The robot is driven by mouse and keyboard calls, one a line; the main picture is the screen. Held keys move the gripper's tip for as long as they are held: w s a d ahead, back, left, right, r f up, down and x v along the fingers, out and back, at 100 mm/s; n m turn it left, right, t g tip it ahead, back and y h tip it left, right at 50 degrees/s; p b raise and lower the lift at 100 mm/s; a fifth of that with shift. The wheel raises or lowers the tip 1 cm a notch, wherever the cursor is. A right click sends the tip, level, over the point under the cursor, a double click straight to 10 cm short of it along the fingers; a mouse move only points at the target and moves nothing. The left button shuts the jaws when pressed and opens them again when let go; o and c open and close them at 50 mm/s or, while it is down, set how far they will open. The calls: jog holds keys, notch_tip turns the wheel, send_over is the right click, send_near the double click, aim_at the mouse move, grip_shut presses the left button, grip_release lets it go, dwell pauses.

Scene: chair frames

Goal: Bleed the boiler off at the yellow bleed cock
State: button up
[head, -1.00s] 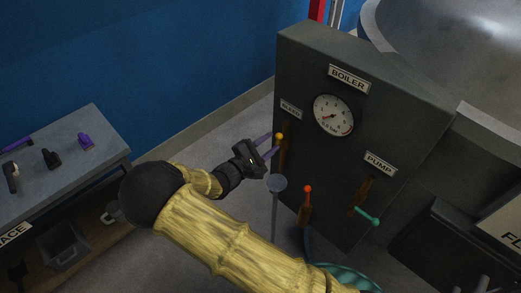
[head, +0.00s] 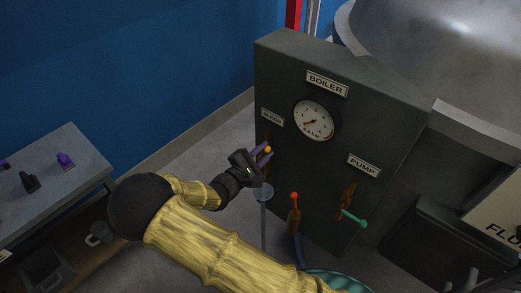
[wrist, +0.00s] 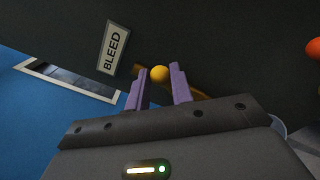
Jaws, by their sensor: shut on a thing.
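The yellow knob (head: 267,149) of the bleed cock is at the left side of the dark boiler panel (head: 385,125), below the BLEED label (head: 272,116). My gripper (head: 262,150) is shut on this knob. In the wrist view the yellow knob (wrist: 159,74) sits between the purple fingers (wrist: 158,88), with a brown bar behind it. The BLEED label (wrist: 114,47) is up and left of it. The round pressure gauge (head: 314,120), marked 0.1 bar or similar, is under the BOILER label (head: 327,84). Much of the cock's body is hidden by my gripper.
A red-tipped lever (head: 294,207) stands low on the panel. A teal-tipped lever (head: 352,218) sticks out below the PUMP label (head: 364,166). A grey funnel on a pipe (head: 263,192) is just below my gripper. A bench (head: 45,165) with small tools is at left.

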jog(key=shift+f, duration=0.2)
jog(key=shift+s+d+f+b, duration=0.45)
jog(key=shift+s+d+f, duration=0.15)
jog(key=shift+d, duration=0.1)
jog(key=shift+s+d+f+b, duration=0.45)
jog(key=shift+d+f+b, duration=0.15)
jog(key=shift+f, duration=0.2)
